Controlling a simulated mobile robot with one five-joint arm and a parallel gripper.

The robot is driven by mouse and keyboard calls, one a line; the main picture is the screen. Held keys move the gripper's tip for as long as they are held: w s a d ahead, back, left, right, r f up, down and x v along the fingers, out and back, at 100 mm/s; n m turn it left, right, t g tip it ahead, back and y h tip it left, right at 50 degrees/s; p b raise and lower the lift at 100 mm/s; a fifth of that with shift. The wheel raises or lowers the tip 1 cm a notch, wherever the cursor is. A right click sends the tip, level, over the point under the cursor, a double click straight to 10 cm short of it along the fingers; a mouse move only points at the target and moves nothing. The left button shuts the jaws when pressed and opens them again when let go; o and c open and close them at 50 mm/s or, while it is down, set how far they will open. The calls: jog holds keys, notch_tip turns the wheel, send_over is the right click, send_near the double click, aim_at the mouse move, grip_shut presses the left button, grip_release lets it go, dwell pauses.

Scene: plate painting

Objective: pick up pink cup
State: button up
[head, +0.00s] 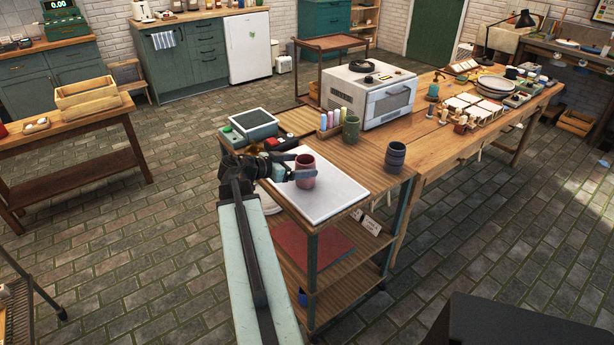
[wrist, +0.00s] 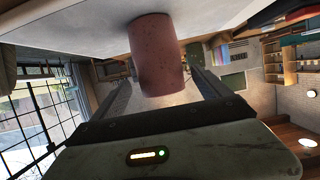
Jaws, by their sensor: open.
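The pink cup (head: 305,172) stands upright on a white tray (head: 325,200) at the near corner of the wooden table. My gripper (head: 301,170) is open at the cup, its jaws reaching in from the left at cup height. In the wrist view, which is upside down, the cup (wrist: 158,55) is between the two open fingers (wrist: 160,85), with a visible gap at its sides. I cannot tell whether either finger touches it.
A green cup (head: 351,130) and a dark blue-grey cup (head: 395,157) stand behind and right of the tray. Several coloured bottles (head: 332,120) and a white oven (head: 368,95) are farther back. A scale-like box (head: 254,122) and dark items lie left, close to my arm.

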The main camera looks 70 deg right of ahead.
jog(key=x, duration=0.2)
jog(key=b+x, duration=0.1)
jog(key=x, duration=0.1)
jog(key=b+x, duration=0.1)
jog(key=x, duration=0.1)
jog(key=shift+w+a+f, duration=0.1)
jog(key=shift+w+f, duration=0.05)
jog(key=shift+f, duration=0.15)
grip_shut()
jog(key=shift+r, duration=0.15)
